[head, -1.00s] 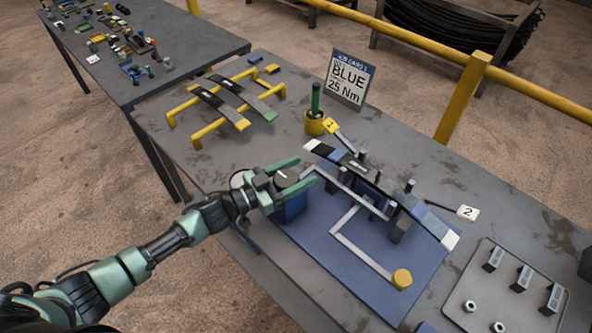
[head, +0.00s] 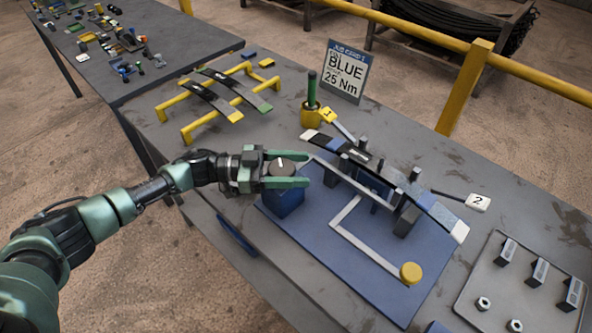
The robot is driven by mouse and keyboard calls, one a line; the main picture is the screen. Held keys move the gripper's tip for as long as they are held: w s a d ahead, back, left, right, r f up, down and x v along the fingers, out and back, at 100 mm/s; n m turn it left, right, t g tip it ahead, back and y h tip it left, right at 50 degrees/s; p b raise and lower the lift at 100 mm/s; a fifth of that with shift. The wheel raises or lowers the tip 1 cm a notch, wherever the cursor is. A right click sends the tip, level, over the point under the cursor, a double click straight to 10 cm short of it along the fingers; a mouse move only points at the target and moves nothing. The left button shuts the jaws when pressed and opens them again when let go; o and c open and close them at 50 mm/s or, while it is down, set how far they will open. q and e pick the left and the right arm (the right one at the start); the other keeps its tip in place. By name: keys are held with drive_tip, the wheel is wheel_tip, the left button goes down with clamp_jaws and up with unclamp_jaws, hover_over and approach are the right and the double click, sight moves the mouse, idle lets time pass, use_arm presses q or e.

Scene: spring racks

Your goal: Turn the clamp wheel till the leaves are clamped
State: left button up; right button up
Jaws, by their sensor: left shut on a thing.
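The clamp wheel (head: 281,166) is a dark round knob with a white mark on top, on a blue block (head: 283,203) at the left of the blue base plate (head: 310,245). My left gripper (head: 302,169) is shut on the wheel, its green fingers on either side, pointing right. I cannot tell from here how tightly the leaves are pressed. My right gripper is not in view.
A card (head: 346,72) reading "BLUE 25 Nm" stands behind a yellow cup (head: 311,116) with a green handle. Yellow racks (head: 220,98) hold more leaves at the back left. A tray (head: 495,280) with nuts and blocks is at the right. A yellow-ended bar (head: 411,272) crosses the plate.

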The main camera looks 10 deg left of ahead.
sight(268, 167)
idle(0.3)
use_arm(q)
drive_tip(key=o, duration=1.4)
drive_tip(key=shift+c, duration=0.2)
drive_tip(key=shift+a+f, duration=0.1)
drive_tip(key=shift+a, duration=0.35)
drive_tip(key=a, duration=0.1)
drive_tip(key=a+b, duration=0.1)
drive_tip(key=a, duration=0.1)
drive_tip(key=s+a+b, duration=0.1)
drive_tip(key=a, duration=0.1)
drive_tip(key=shift+a, duration=0.25)
drive_tip(key=shift+s+a+b, duration=0.1)
drive_tip(key=shift+a+b, duration=0.2)
drive_tip(key=shift+a, duration=0.3)
